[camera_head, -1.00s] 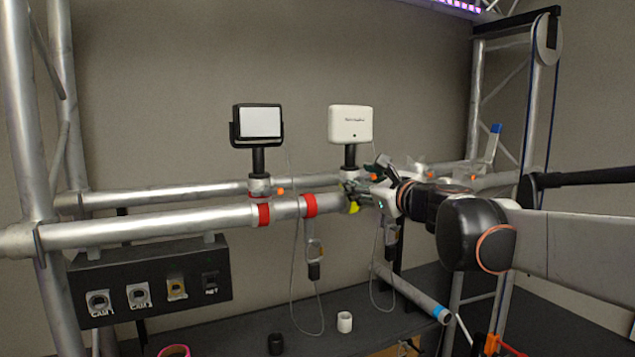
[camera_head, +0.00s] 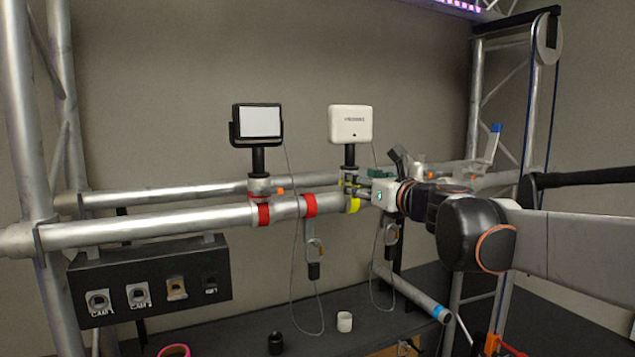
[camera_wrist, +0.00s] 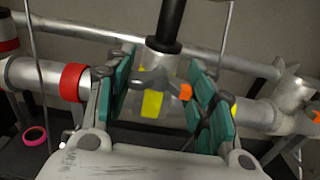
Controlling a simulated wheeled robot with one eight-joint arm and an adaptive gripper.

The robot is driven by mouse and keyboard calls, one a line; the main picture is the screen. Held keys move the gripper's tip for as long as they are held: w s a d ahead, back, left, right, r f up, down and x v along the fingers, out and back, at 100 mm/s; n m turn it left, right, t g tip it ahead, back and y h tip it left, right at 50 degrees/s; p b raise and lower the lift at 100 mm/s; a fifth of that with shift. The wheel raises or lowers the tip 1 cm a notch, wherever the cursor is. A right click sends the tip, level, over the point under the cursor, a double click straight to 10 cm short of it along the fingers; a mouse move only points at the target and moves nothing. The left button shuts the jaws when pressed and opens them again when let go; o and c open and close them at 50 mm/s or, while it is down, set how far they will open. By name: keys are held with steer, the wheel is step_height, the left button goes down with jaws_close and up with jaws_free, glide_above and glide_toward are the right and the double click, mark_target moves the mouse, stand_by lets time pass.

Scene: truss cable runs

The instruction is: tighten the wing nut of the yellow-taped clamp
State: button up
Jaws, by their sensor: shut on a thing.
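The yellow-taped clamp (camera_head: 353,205) sits on the front truss tube under the white box-shaped device. In the wrist view its yellow tape (camera_wrist: 152,103) shows between my fingers. The wing nut (camera_wrist: 150,79) looks grey with an orange tip at its right end (camera_wrist: 184,91). My gripper (camera_head: 358,187) reaches in from the right, and in the wrist view its teal pads (camera_wrist: 160,92) stand on both sides of the wing nut. The left pad meets the grey wing and the right pad is at the orange tip. The jaws are shut on it; exact contact is partly hidden.
A red-taped clamp (camera_head: 264,213) and another red band (camera_head: 310,205) are on the tube to the left. Cables with connectors (camera_head: 314,270) hang below the tube. A black socket panel (camera_head: 150,285) is at lower left. A second tube (camera_head: 160,195) runs behind.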

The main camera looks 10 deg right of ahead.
mark_target(354, 136)
steer(key=o, duration=1.1)
steer(key=shift+c, duration=0.2)
step_height(354, 136, up, 10)
